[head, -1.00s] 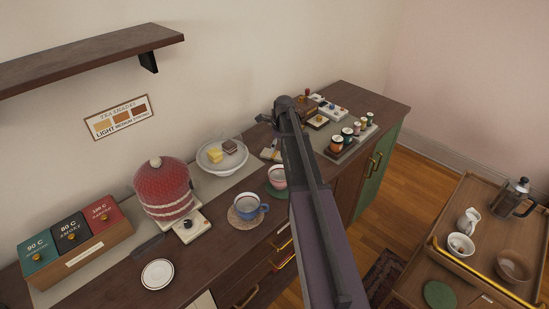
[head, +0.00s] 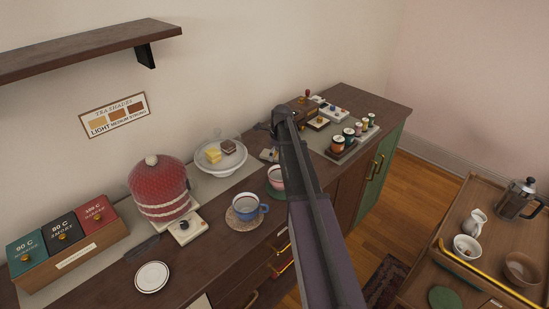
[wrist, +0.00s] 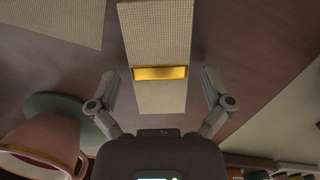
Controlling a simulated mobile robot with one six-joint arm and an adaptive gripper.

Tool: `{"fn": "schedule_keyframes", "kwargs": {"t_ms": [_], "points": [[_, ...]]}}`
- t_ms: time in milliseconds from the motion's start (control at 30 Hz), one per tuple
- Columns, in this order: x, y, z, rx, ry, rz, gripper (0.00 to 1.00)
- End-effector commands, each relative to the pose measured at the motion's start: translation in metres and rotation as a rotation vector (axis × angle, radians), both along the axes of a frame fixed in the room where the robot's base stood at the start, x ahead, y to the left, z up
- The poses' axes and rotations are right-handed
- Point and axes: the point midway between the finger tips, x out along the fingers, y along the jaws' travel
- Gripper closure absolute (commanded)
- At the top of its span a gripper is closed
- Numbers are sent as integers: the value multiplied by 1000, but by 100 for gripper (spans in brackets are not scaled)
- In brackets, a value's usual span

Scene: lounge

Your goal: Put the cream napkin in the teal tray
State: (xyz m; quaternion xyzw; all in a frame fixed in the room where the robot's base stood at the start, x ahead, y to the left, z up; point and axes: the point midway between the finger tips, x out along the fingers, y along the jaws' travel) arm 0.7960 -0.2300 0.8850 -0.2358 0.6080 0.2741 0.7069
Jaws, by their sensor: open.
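The cream napkin (wrist: 157,35) lies flat on the dark wood counter in the wrist view, a long woven strip with a shiny gold band (wrist: 160,72) across it. My gripper (wrist: 158,76) is open, one finger on either side of the napkin near the band, with nothing held. In the head view my arm hides the gripper, and I cannot make out the napkin clearly there.
A pink cup (wrist: 45,140) on a green coaster (wrist: 60,105) stands close by my left finger. A blue cup (head: 245,207), a red cosy (head: 160,187), a cake stand (head: 220,160) and a spool rack (head: 343,152) share the counter. A wooden cart (head: 430,270) stands right.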

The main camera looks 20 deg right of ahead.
Motion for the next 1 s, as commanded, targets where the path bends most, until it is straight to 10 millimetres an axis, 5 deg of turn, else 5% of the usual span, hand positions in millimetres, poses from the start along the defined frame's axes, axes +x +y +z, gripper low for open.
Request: {"fn": "schedule_keyframes", "kwargs": {"t_ms": [267,433,500,600,1000], "points": [[0,1,0,0,0,1,3],[0,1,0,0,0,1,53],[0,1,0,0,0,1,65],[0,1,0,0,0,1,72],[0,1,4,0,0,1,72]]}}
